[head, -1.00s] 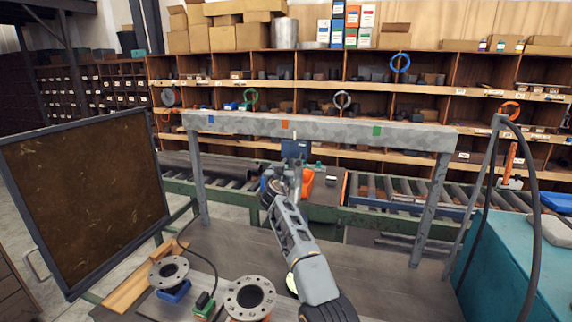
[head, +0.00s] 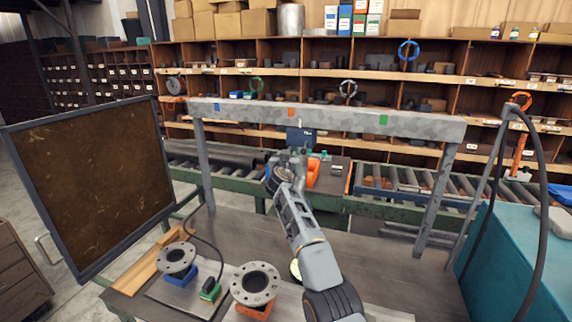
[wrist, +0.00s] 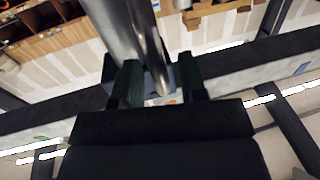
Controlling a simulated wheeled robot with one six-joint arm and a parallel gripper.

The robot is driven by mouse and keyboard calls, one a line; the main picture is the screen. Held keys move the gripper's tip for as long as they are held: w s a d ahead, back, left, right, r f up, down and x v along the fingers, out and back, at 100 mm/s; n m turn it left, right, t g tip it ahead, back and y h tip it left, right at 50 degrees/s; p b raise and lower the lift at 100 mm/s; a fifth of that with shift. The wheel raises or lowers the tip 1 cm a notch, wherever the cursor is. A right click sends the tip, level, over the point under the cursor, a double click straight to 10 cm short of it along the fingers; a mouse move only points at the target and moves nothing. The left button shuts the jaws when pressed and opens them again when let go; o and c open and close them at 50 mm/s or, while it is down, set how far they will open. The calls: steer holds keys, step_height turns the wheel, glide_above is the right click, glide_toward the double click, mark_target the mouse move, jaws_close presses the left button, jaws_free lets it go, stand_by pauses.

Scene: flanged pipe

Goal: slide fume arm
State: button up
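The fume arm's dark blue carriage (head: 300,136) sits at the grey speckled overhead rail (head: 340,119), just right of the orange mark (head: 291,112). A grey metal piece hangs below it. The blue mark (head: 216,107) is to the left and the green mark (head: 383,119) to the right. My gripper (head: 297,158) is raised just under the carriage. In the wrist view its two dark fingers (wrist: 160,85) stand apart, with a shiny metal tube (wrist: 125,30) between or just beyond them. I cannot tell whether they press on it.
Two flanged pipe pieces (head: 256,283) stand on the bench below my arm. A dark framed screen (head: 88,190) stands left. A teal cabinet (head: 520,265) and a black hose (head: 541,200) are right. A roller conveyor (head: 400,205) and shelves lie behind.

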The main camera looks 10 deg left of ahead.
steer(key=s+d+b, duration=0.1)
steer(key=s+b, duration=1.2)
steer(key=b, duration=1)
steer(key=shift+s+d+b, duration=0.3)
steer(key=shift+b, duration=0.05)
steer(key=shift+d, duration=0.1)
